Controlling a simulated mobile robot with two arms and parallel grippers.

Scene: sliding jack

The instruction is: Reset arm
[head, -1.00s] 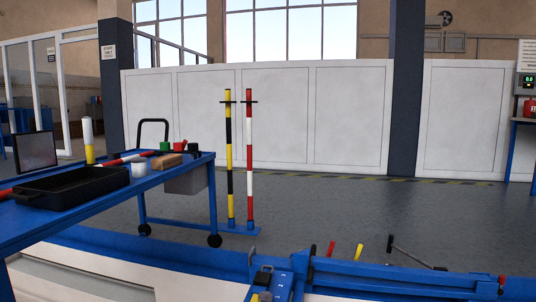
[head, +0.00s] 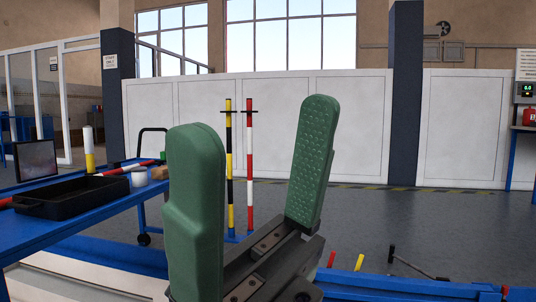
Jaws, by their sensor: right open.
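My right gripper (head: 252,172) stands large in the middle of the head view, with its two green padded fingers pointing up. The fingers are wide apart and nothing is between them; only the background shows in the gap. My left gripper is not in view. The blue sliding jack (head: 400,287) runs along the bottom right, with a red handle (head: 331,259), a yellow handle (head: 359,262) and a dark lever (head: 391,253) standing up from it or behind it. My gripper hides the left part of the jack.
Yellow-black (head: 229,150) and red-white (head: 250,150) poles stand behind my gripper. The grey floor at the right is clear.

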